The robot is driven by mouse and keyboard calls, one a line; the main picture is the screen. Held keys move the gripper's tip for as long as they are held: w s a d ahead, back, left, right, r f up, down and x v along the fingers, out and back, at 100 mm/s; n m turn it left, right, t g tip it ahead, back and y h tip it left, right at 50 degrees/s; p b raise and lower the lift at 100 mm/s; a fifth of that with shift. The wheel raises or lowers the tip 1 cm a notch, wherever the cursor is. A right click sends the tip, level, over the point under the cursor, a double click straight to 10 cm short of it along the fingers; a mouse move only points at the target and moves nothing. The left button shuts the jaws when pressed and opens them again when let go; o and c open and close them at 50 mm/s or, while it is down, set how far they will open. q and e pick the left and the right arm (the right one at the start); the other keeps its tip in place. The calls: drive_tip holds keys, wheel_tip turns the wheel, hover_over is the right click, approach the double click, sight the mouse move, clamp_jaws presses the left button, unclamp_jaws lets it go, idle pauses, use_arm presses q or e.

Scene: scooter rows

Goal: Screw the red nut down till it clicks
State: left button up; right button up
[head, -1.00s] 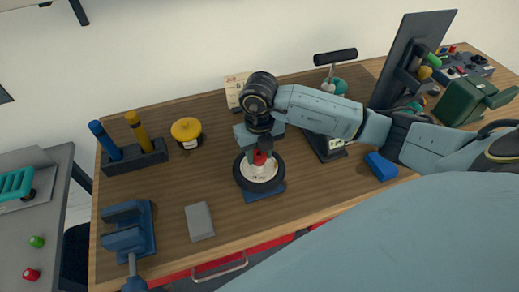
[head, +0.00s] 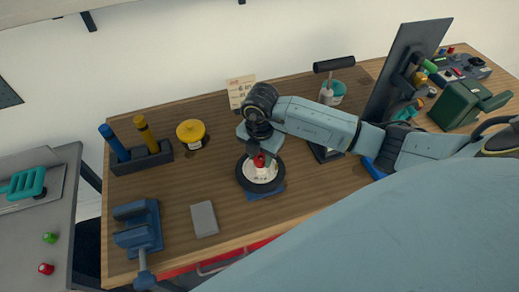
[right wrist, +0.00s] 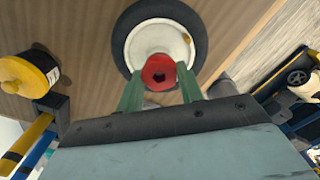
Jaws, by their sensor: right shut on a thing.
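The red nut (head: 259,160) sits at the middle of a wheel with a black tyre (head: 243,178) and a pale hub (head: 262,174). The wheel lies flat on a blue base on the wooden bench. My right gripper (head: 263,158) points down from above and is shut on the red nut. In the right wrist view the green fingers (right wrist: 158,88) hold the nut (right wrist: 158,72) from both sides, and its dark centre hole shows. The thread under the nut is hidden. My left gripper is not in view.
A blue vise (head: 138,228) and a grey block (head: 204,219) are at the bench's front left. A holder with blue and yellow handles (head: 145,157) and a yellow-lidded jar (head: 190,132) stand behind. A dark screen (head: 405,68) stands right. Loose red (head: 46,269) and green (head: 50,238) pieces lie on the side table.

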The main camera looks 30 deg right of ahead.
sight(261, 160)
drive_tip(key=m, duration=0.1)
drive_tip(key=m+p, duration=0.1)
drive_tip(key=m, duration=0.1)
drive_tip(key=m+p, duration=0.1)
drive_tip(key=m, duration=0.1)
drive_tip(key=shift+d, duration=0.25)
drive_tip(key=m, duration=0.3)
drive_tip(key=o, duration=0.7)
drive_tip(key=shift+d, duration=0.1)
drive_tip(key=o, duration=0.3)
drive_tip(key=shift+s, duration=0.2)
drive_tip(key=shift+o, duration=0.2)
drive_tip(key=shift+w+a+r, duration=0.1)
drive_tip(key=shift+w+a, duration=0.05)
drive_tip(key=shift+a, duration=0.05)
wheel_tip(261, 160, up, 13)
drive_tip(key=shift+b, duration=0.45)
drive_tip(key=shift+r, duration=0.1)
